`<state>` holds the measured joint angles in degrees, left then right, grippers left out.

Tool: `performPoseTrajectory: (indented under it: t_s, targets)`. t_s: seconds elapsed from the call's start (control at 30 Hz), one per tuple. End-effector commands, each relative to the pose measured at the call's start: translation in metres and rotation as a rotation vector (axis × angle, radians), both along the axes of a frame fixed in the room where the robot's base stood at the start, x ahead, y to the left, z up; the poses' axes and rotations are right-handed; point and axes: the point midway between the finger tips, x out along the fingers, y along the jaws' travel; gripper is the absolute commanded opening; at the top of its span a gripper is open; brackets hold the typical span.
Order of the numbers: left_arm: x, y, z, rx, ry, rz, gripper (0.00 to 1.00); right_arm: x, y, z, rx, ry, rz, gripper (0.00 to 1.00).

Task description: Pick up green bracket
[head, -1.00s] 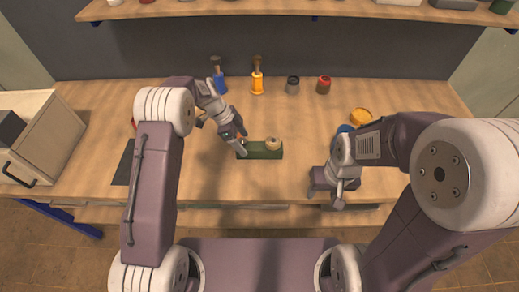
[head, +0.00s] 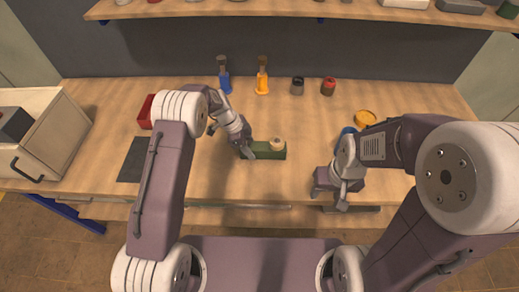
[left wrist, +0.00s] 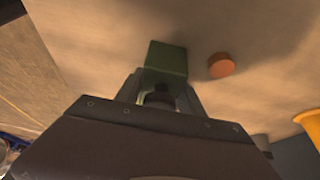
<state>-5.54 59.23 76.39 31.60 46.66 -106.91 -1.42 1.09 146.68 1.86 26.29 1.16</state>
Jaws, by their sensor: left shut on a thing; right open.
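The green bracket (head: 270,150) lies on the wooden workbench, left of my right gripper. A round beige piece (head: 277,142) shows at its right end; I cannot tell whether it belongs to the bracket. My left gripper (head: 247,151) is at the bracket's left end and shut on it. In the left wrist view the green bracket (left wrist: 167,58) shows between and beyond the fingertips (left wrist: 165,82); its lower part is hidden by the gripper. I cannot tell any gap between bracket and bench. My right gripper (head: 342,200) is open and empty near the front edge.
Blue (head: 224,80) and orange (head: 262,82) holders, a dark jar (head: 297,87) and a red jar (head: 328,87) stand behind. A red bin (head: 146,112) and dark mat (head: 133,160) lie left. An orange disc (left wrist: 221,65) is beside the bracket in the wrist view.

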Motion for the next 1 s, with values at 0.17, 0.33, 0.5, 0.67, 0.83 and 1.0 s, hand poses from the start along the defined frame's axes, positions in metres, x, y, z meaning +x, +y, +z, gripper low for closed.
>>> performPoseTrajectory:
  t_s: [0.17,0.33,0.5,0.67,0.83,1.0]
  targets:
    - [0.001,0.0,0.006,-0.001,-0.003,0.0,0.0,0.0,0.0,-0.001,0.0,0.0,0.0,0.5]
    - [0.001,0.0,0.02,-0.001,-0.004,0.001,0.0,0.0,0.0,-0.003,0.0,0.0,0.0,0.5]
    - [0.001,0.0,0.038,-0.002,-0.004,0.002,0.0,0.0,0.0,-0.006,0.0,0.0,0.0,0.5]
    - [-0.005,-0.013,0.049,-0.001,-0.003,-0.001,0.0,0.0,0.0,-0.008,0.0,0.0,0.0,0.5]
    - [-0.015,-0.035,0.063,-0.002,-0.003,-0.003,0.0,0.0,0.0,-0.012,0.0,0.0,0.0,0.5]
    - [-0.03,-0.064,0.083,-0.003,-0.005,-0.003,0.0,0.0,0.0,-0.016,0.0,0.0,0.0,0.5]
